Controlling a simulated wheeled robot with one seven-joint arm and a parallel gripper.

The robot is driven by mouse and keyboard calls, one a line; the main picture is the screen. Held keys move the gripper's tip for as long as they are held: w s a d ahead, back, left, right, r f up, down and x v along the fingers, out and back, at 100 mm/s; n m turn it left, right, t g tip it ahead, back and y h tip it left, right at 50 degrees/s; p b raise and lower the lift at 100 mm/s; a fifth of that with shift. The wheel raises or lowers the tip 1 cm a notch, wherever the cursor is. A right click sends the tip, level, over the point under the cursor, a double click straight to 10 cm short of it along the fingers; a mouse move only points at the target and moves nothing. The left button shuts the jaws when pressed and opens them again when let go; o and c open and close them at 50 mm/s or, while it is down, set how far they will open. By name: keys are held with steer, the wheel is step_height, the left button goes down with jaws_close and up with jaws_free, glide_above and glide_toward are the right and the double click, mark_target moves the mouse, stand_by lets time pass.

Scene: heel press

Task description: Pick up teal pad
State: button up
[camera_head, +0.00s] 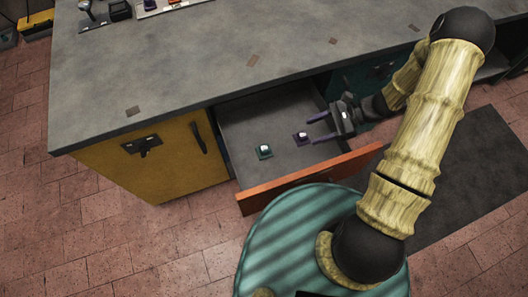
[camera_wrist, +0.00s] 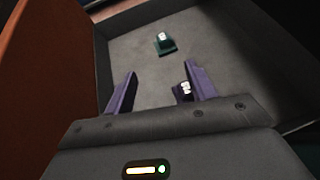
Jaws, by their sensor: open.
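The teal pad (camera_head: 264,152) lies on the floor of an open drawer (camera_head: 245,112), with a small white piece on top. In the wrist view the teal pad (camera_wrist: 165,46) is ahead of the fingers, toward the far side of the drawer. My gripper (camera_head: 311,129) is over the drawer, to the right of the teal pad and apart from it. Its purple fingers are open and no teal pad is between them; they also show in the wrist view (camera_wrist: 160,82).
The drawer has an orange front (camera_head: 310,178) and raised side walls. A grey worktop (camera_head: 200,75) overhangs its back, with small items along the far edge. A yellow cabinet door (camera_head: 165,160) is left of the drawer. The drawer floor around the teal pad is bare.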

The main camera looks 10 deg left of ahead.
glide_toward(266, 147)
steer(key=shift+s+a+f+b, duration=0.2)
steer(key=shift+s+a+f, duration=0.25)
steer(key=shift+a, duration=0.15)
steer(key=shift+s+a+f+b, duration=0.2)
steer(key=shift+s+a+f, duration=0.2)
steer(key=shift+a, duration=0.25)
steer(key=shift+s+a+f, duration=0.1)
steer(key=shift+s+a, duration=0.05)
steer(key=shift+a, duration=0.15)
steer(key=x, duration=0.5)
steer(key=shift+w+a+f, duration=0.1)
steer(key=shift+w+a, duration=0.05)
steer(key=shift+w, duration=0.15)
steer(key=c, duration=1.2)
steer(key=shift+o, duration=0.2)
